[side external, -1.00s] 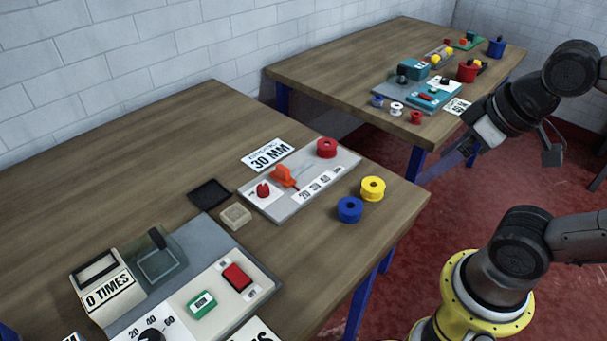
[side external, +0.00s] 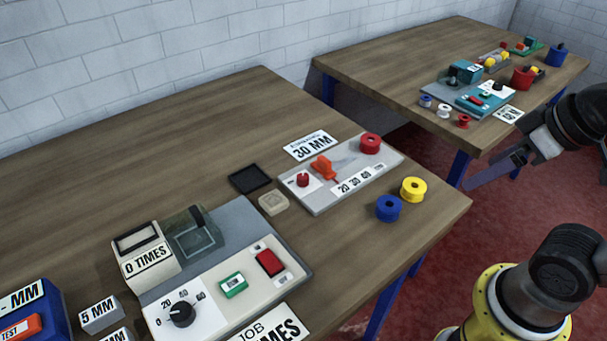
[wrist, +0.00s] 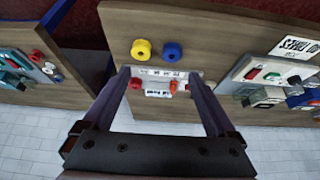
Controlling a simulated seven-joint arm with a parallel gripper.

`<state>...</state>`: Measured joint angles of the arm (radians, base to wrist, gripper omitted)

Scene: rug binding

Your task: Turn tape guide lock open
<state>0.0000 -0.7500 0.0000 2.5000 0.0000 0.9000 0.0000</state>
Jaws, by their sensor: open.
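The tape guide is a grey plate (side external: 325,203) on the near table, with an orange guide (side external: 323,168), a 20-30-40 scale (side external: 357,180) and a red roll (side external: 370,143). A small red knob (side external: 302,180) on a white label at its left end looks like the lock; its setting is too small to read. My gripper (side external: 478,183) is open and empty, off the table's right edge and apart from the guide. In the wrist view, the guide's red roll (wrist: 135,84) and orange guide (wrist: 173,86) appear between the spread fingers of my gripper (wrist: 160,76), some distance beyond.
A yellow roll (side external: 413,189) and a blue roll (side external: 388,208) stand between the guide and the table's right edge. A 30 MM card (side external: 310,145) lies behind it. A beige block (side external: 273,203) and black tray (side external: 249,179) are left. A second table (side external: 400,60) stands behind.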

